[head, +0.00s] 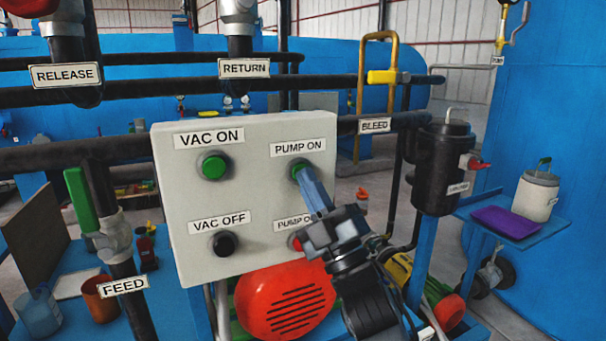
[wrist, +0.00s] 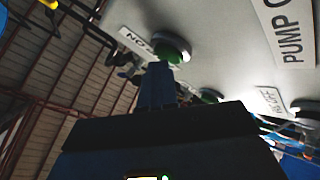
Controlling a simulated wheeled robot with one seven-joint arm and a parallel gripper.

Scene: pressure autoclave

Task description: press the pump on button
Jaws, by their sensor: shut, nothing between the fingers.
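A light grey control box (head: 257,195) carries the pump on button (head: 296,168), a green button under the "PUMP ON" label at its upper right. My gripper (head: 304,176) is shut and empty, its blue-grey fingertips right at this button and partly covering it. In the wrist view, the fingertips (wrist: 158,70) end just beside a green button (wrist: 173,46). I cannot tell whether they touch it. The red pump off button (head: 294,244) is below, half hidden by my gripper.
The green vac on button (head: 214,166) and black vac off button (head: 223,243) are on the box's left side. A dark pipe (head: 200,87) runs above the box, and a yellow-handled bleed valve (head: 384,76) stands to its right. A red motor (head: 285,303) is below.

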